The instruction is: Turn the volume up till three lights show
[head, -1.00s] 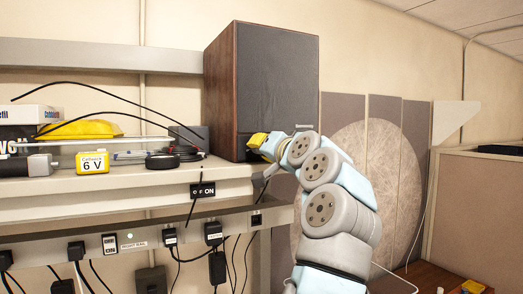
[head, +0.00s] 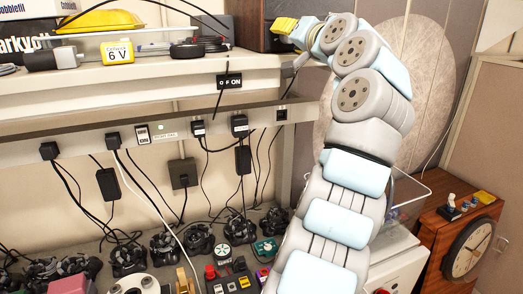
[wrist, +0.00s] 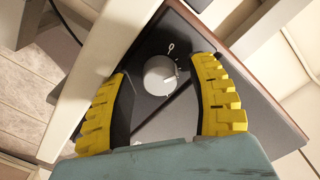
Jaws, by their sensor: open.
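The speaker (head: 253,22) is a dark box with wooden sides on the upper shelf, cut off by the top of the head view. In the wrist view its dark front panel (wrist: 147,47) is tilted and carries a round pale knob (wrist: 160,75). A small mark like a 0 is just above the knob, and a darker pointer line is on its right side. My gripper (wrist: 162,68) is open, its yellow fingers on either side of the knob with gaps visible. In the head view my gripper (head: 284,27) is at the speaker's front. I see no lit lights on the speaker.
The shelf (head: 150,84) holds a yellow 6 V battery (head: 118,52), a black roll (head: 187,50) and boxes. An OFF/ON switch (head: 229,81) hangs at its edge. Plugs and cables line the rail below.

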